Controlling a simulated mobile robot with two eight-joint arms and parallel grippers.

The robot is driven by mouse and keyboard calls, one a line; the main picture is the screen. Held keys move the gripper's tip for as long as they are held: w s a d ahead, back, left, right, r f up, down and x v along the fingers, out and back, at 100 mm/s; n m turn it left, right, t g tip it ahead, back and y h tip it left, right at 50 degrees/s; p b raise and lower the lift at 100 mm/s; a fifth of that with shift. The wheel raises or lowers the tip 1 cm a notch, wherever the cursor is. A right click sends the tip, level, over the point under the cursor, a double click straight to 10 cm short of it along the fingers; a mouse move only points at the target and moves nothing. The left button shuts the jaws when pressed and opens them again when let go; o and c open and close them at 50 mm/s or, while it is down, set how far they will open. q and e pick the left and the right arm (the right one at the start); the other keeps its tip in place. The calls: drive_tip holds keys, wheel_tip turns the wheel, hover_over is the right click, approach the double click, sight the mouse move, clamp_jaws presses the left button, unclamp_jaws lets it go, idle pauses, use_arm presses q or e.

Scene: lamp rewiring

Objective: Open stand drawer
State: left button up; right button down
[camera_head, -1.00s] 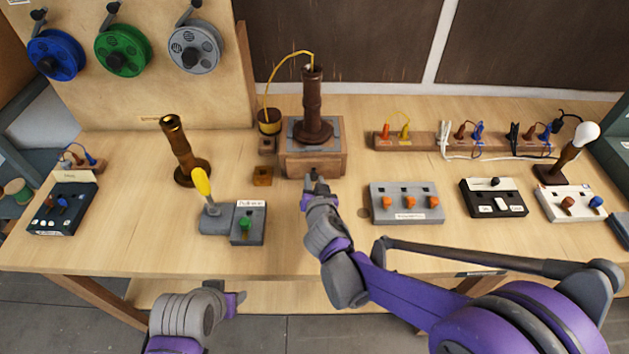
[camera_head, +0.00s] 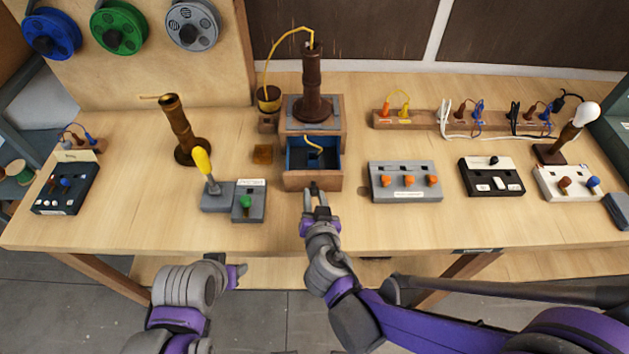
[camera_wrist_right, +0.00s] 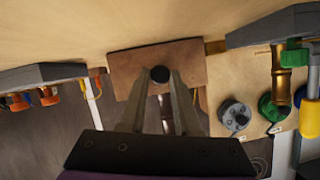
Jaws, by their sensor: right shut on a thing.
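The wooden stand (camera_head: 336,125) is at the middle of the bench with a dark brown lamp column (camera_head: 312,85) on its grey top. Its drawer (camera_head: 313,181) is pulled out toward me and shows a blue interior with a yellow wire piece inside. My right gripper (camera_head: 316,191) is at the drawer's front. In the right wrist view its two fingers close on the dark round knob (camera_wrist_right: 160,74) in front of the wooden drawer face (camera_wrist_right: 125,62). My left gripper (camera_head: 238,272) is low at the front of the bench, away from the stand; its jaws are unclear.
A grey box with orange knobs (camera_head: 405,182) is right of the drawer. A grey switch block with a yellow-handled screwdriver (camera_head: 203,163) and a tilted brass-topped column (camera_head: 180,125) are to the left. Bare bench lies in front of the drawer.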

drive_tip(key=c, duration=0.6)
unclamp_jaws()
drive_tip(key=p+v, duration=0.2)
drive_tip(key=v, duration=0.9)
drive_tip(key=shift+w, duration=0.1)
drive_tip(key=shift+d, duration=0.1)
drive_tip(key=d+f+g+h, duration=0.1)
drive_tip(key=d, duration=0.2)
drive_tip(key=d+f+g+h, duration=0.1)
drive_tip(key=d, duration=0.2)
drive_tip(key=d+f+g+h, duration=0.1)
drive_tip(key=d, duration=0.3)
drive_tip(key=shift+w+g, duration=0.15)
drive_tip(key=shift+g, duration=0.25)
drive_tip(key=shift+s+d+r+n+g+y, duration=0.1)
drive_tip(key=shift+s+d+n+g+y, duration=0.35)
drive_tip(key=shift+s+d+g, duration=0.85)
drive_tip(key=shift+s+d+r+n+g+y, duration=0.1)
drive_tip(key=shift+s+d+n+g+y, duration=0.45)
drive_tip(key=shift+s+d, duration=1.2)
